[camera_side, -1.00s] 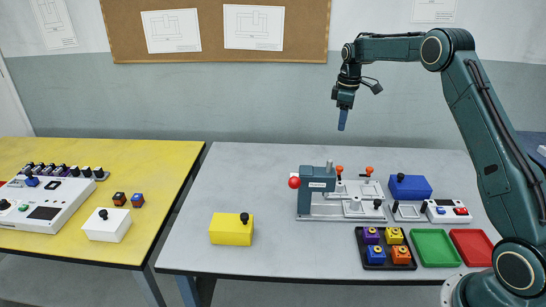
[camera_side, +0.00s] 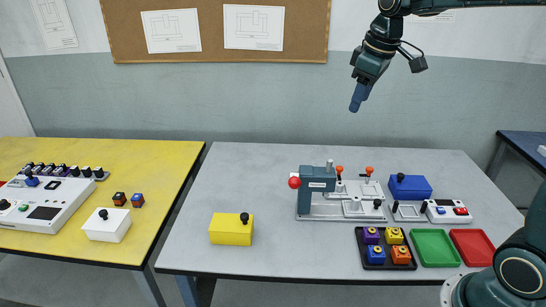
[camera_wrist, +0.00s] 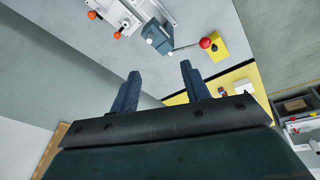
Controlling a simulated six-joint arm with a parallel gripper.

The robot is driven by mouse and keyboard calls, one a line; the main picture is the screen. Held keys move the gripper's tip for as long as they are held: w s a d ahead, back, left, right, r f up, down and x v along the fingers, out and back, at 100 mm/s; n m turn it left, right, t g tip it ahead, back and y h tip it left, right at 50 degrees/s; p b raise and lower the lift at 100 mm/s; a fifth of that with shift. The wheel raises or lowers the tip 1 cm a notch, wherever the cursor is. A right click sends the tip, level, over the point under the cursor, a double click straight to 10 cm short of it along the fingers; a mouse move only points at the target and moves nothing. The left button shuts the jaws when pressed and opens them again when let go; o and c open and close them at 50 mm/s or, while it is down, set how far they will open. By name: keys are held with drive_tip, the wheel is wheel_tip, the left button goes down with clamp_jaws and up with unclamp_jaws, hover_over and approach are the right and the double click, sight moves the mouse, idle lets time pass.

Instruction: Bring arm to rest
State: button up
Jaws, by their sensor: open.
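My gripper (camera_side: 358,101) is raised high above the grey table, in front of the wall and well clear of everything below. It tilts down and to the left in the side view. In the wrist view my gripper (camera_wrist: 160,84) shows two blue fingers spread apart with nothing between them. Most of my upper arm is out of the side view at the top.
On the grey table (camera_side: 300,245) stand a gantry fixture (camera_side: 316,190) with a red knob, a blue box (camera_side: 410,188), a yellow box (camera_side: 231,229), a black tray of cubes (camera_side: 372,267), a green tray (camera_side: 434,248) and a red tray (camera_side: 472,247). A yellow table (camera_side: 150,165) stands left.

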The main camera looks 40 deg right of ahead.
drive_tip(key=s+a+f+m+t, duration=0.1)
drive_tip(key=s+a, duration=0.3)
drive_tip(key=s, duration=0.6)
drive_tip(key=s+a+f+m+t, duration=0.1)
drive_tip(key=s+a, duration=0.4)
drive_tip(key=s, duration=0.6)
drive_tip(key=shift+s+f+m+t+y, duration=0.3)
drive_tip(key=shift+f+m, duration=0.2)
drive_tip(key=shift+f, duration=0.4)
